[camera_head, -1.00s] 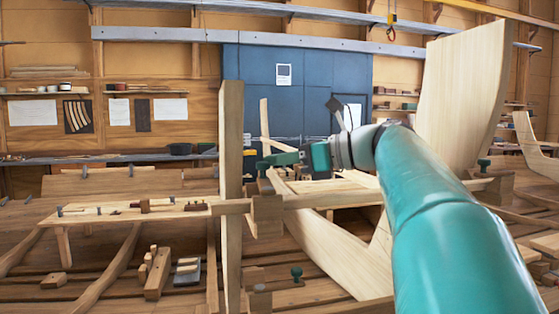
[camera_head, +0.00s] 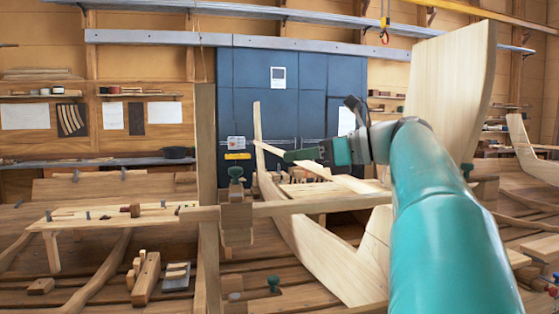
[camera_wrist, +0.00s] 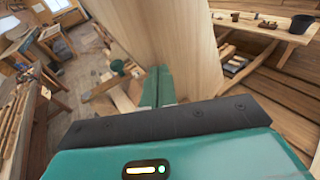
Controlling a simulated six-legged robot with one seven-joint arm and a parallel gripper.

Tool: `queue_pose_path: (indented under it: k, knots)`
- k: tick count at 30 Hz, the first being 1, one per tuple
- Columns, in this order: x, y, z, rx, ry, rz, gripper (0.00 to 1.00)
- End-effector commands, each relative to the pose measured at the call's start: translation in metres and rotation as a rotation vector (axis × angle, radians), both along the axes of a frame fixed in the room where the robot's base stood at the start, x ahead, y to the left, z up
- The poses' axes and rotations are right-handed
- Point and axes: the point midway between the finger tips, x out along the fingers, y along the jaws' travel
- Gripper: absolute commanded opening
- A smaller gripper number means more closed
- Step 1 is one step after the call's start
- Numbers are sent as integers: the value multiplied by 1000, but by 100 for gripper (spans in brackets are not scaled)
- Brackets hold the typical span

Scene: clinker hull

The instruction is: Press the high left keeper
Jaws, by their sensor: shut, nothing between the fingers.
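The high left keeper looks like the dark green knob (camera_head: 236,174) on top of a wooden block beside the upright post, left of centre in the head view. A lower green knob (camera_head: 273,281) is near the floor planks, and another green knob (camera_head: 467,168) is at the right, partly behind my arm. My gripper (camera_head: 288,156) is shut and empty, pointing left. In the picture its tip is right of and slightly above the high left knob, with a visible gap; depth is hard to judge. In the wrist view my shut fingers (camera_wrist: 158,86) point at a pale plank.
A tall upright post (camera_head: 206,150) stands just left of the high left knob. A curved pale timber (camera_head: 300,215) and a crossbar (camera_head: 320,203) lie below my gripper. A bench board with tools (camera_head: 120,214) is at the left. A tall pale plank (camera_head: 450,80) stands behind my arm.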

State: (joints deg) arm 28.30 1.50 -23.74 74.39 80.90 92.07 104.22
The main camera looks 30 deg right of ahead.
Motion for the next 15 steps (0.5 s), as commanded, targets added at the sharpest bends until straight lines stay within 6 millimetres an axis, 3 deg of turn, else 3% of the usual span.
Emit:
queue_pose_path:
  k: [6,15]
  knots:
    - [-9,-35,7,-1,-1,-3,0]
    - [-13,-45,9,-1,-2,1,0]
